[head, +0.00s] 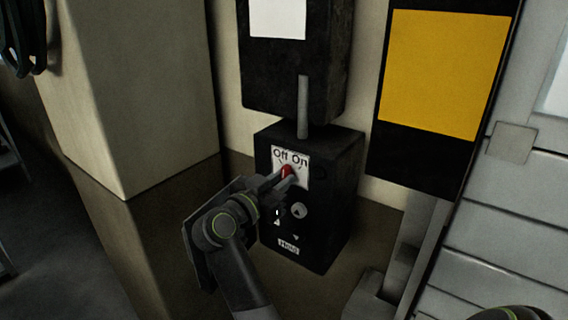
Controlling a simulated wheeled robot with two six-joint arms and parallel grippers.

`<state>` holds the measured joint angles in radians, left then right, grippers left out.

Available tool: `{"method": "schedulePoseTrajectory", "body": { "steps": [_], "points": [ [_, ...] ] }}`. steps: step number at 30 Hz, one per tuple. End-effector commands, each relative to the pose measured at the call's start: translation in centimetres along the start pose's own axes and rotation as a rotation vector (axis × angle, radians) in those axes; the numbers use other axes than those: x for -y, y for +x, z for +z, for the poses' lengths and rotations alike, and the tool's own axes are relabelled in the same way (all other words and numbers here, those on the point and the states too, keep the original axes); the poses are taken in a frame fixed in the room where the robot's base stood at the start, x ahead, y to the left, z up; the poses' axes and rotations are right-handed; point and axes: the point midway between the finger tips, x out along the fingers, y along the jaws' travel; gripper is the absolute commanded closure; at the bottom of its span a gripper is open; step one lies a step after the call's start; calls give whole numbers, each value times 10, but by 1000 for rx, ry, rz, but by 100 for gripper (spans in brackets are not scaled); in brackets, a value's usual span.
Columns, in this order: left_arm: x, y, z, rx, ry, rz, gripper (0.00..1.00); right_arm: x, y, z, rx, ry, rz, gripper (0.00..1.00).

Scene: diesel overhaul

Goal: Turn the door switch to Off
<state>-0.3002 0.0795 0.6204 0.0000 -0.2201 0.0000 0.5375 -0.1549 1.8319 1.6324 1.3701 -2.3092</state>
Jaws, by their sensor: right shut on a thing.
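The door switch is a red knob (286,171) on a white plate (303,167) marked "Off" at left and "On" at right. The plate is on the front of a black control box (339,190). My right gripper (283,178) reaches up from below and is shut on the red knob. The fingers cover part of the knob, and its exact pointing direction is hard to tell.
A round grey knob (298,210) and a small label (288,247) sit lower on the box. A larger black box (296,75) hangs above it, joined by a grey pipe (302,108). A yellow panel (443,72) and a grey slatted door (515,220) stand to the right.

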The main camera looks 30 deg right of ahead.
Motion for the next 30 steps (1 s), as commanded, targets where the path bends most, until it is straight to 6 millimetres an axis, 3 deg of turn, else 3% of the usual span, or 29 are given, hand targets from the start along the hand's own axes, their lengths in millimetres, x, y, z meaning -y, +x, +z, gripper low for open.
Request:
{"method": "schedulePoseTrajectory", "body": {
  "steps": [2, 14, 24, 30],
  "points": [
    [1, -8, -1, 0, 0, -1, 18, 0, 0, -2, 0, -47, 0, 92],
    [2, -6, 0, 1, 0, -1, 18, 0, 0, 1, -1, -107, 0, 92],
    [1, -6, 0, 1, 0, -1, 18, 2, 0, 1, 0, -490, 0, 92],
    [1, -6, 0, 1, 0, -1, 18, 2, 0, 1, 0, -607, 0, 92]
  ]
}}
